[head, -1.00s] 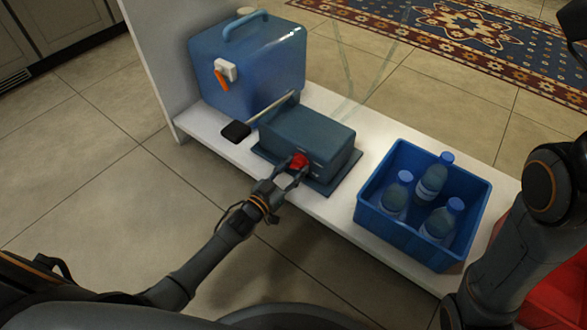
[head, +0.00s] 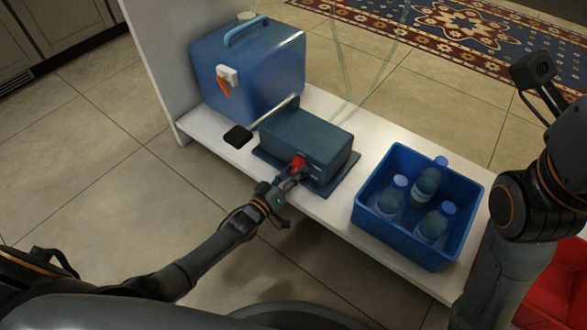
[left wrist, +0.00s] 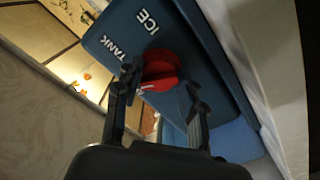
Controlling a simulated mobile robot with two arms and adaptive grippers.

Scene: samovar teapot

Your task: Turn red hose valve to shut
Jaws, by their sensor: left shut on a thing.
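The red valve (head: 298,162) is a round knob with a raised grip on the front of a dark blue box (head: 310,138). The box face reads "ICE" and "TANK" in the left wrist view, where the red valve (left wrist: 160,66) shows large. My left gripper (head: 293,173) is shut on the valve and partly hides it in the head view. In the left wrist view, the left gripper's fingers (left wrist: 163,86) lie on either side of the valve's grip. My right arm stands at the right edge of the head view, and its fingers do not show.
A larger blue tank (head: 248,68) with an orange-handled tap (head: 223,86) stands at the back left. A metal rod with a black pad (head: 238,137) lies beside the box. A blue crate (head: 405,252) with three bottles stands right on the white shelf (head: 340,213).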

